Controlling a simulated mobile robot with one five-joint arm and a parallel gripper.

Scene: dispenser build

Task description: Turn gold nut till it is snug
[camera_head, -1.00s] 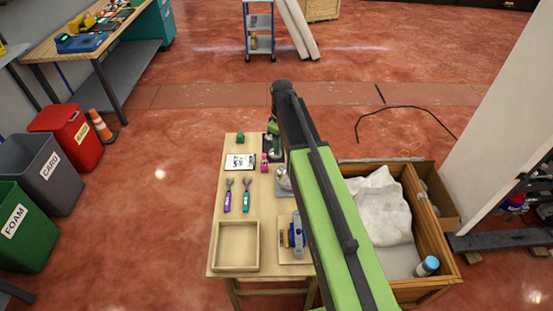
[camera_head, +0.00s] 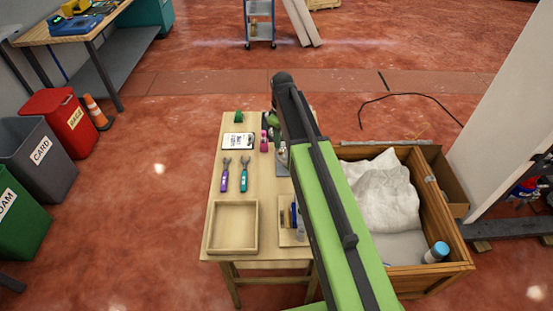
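The small wooden table (camera_head: 262,190) stands below my arm. My green and black arm crosses over its right side and hides part of it. I cannot make out a gold nut in this view. A small board (camera_head: 286,234) at the table's right front holds blue and brass-coloured parts, partly behind my arm. A purple-handled wrench (camera_head: 225,175) and a teal-handled wrench (camera_head: 244,174) lie side by side on the left half.
An empty wooden tray (camera_head: 233,250) sits at the table's front left. A printed card (camera_head: 238,141), a green object (camera_head: 239,117) and a pink object (camera_head: 264,141) lie toward the back. A wooden crate (camera_head: 455,246) with a white sack stands close to the right.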

